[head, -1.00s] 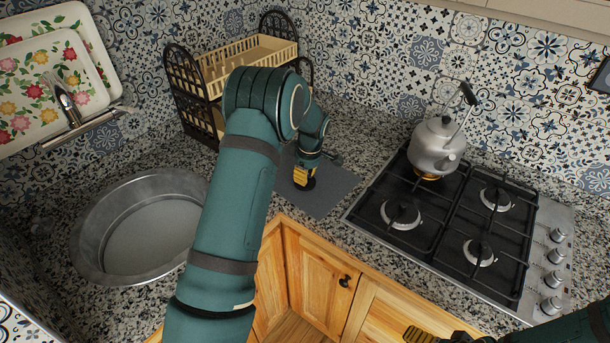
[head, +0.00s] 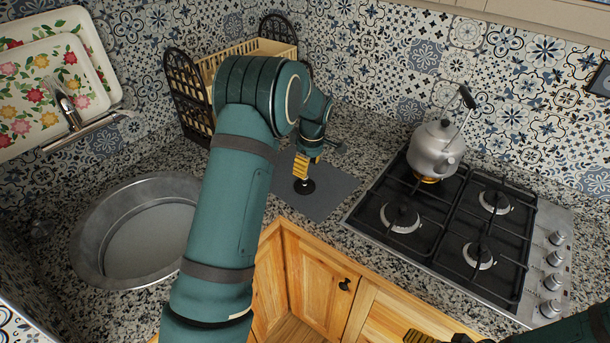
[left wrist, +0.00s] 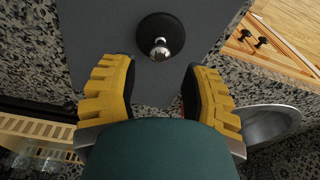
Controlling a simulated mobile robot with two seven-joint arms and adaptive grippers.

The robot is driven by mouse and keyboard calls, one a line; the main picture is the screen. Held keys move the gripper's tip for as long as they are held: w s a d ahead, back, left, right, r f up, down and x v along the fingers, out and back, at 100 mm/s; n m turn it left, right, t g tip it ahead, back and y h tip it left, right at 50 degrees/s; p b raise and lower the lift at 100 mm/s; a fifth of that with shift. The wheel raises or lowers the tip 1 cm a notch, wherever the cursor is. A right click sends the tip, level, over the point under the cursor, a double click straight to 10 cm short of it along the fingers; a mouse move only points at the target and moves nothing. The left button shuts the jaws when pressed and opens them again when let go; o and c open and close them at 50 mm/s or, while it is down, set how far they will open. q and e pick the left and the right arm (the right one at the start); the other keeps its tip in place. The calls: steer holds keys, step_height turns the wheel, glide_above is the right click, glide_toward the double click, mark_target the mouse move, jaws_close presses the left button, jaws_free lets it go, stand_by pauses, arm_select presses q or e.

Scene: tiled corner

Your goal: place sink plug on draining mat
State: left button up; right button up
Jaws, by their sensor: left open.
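The sink plug is a black disc with a shiny metal knob (left wrist: 160,40), lying on the grey draining mat (left wrist: 90,35) in the left wrist view. In the head view the plug (head: 304,186) sits on the mat (head: 325,197) between the sink and the hob. My left gripper (left wrist: 158,85) has its yellow fingers spread apart with nothing between them; the plug is just beyond the fingertips. In the head view the left gripper (head: 302,172) is just above the plug. My right gripper (head: 425,337) is only partly in view at the bottom edge.
A round metal sink (head: 140,232) is on the left. A dish rack (head: 195,85) stands behind my left arm. A gas hob (head: 440,225) with a kettle (head: 436,150) is on the right. Wooden cupboards (head: 318,275) lie below the counter edge.

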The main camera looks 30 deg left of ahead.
arm_select(q)
step_height(320, 180, up, 6)
steer(key=shift+d+r, duration=0.25)
steer(key=shift+d, duration=0.15)
stand_by(0.4)
